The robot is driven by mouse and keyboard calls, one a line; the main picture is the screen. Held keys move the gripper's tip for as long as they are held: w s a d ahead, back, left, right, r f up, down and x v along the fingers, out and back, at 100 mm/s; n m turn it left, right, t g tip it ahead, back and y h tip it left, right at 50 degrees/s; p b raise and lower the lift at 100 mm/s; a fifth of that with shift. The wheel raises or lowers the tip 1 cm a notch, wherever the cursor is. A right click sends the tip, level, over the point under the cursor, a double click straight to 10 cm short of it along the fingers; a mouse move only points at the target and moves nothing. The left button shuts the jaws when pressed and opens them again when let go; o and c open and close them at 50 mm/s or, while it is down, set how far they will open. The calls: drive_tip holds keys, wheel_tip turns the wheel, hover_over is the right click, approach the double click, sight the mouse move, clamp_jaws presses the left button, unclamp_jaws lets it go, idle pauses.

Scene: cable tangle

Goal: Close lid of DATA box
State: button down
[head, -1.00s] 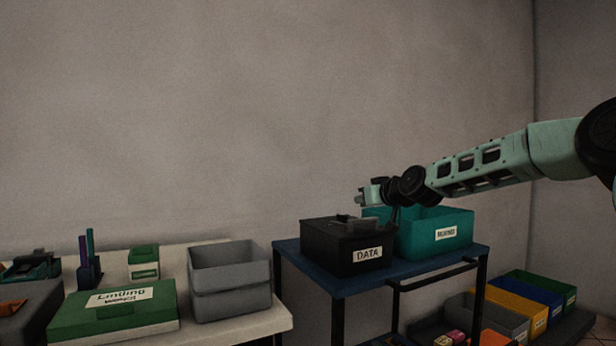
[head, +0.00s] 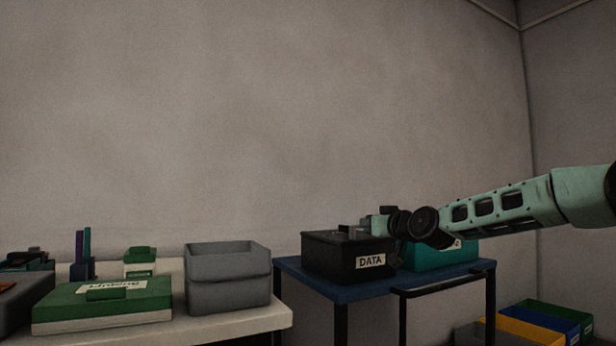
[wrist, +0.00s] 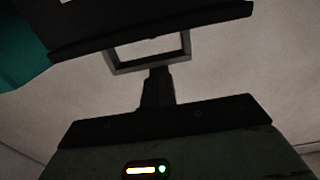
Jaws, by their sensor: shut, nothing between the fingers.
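The black DATA box (head: 325,262) stands on the blue cart top in the head view, its white label facing me. Its top looks dark and roughly level; I cannot tell whether a gap is left under the lid. My gripper (wrist: 157,78) is shut and empty in the wrist view, its fingers pointing at a grey square frame (wrist: 116,62) that juts from a dark edge of the box (wrist: 215,18). I cannot tell whether they touch. In the head view my gripper is low over the box's top right, mostly merged with dark parts there.
A teal box (head: 425,258) stands right of the DATA box, partly hidden by my arm. The blue cart (head: 355,292) has a dark side handle. Left of it, a white table (head: 235,322) holds a grey bin (head: 228,290) and a green lidded box (head: 105,305). Coloured bins sit low right.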

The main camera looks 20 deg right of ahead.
drive_tip(key=shift+d+f, duration=0.15)
drive_tip(key=shift+f, duration=0.8)
drive_tip(key=s+d+r+p, duration=0.2)
drive_tip(key=s+p, duration=0.3)
drive_tip(key=s, duration=1.2)
drive_tip(key=shift+d, duration=0.45)
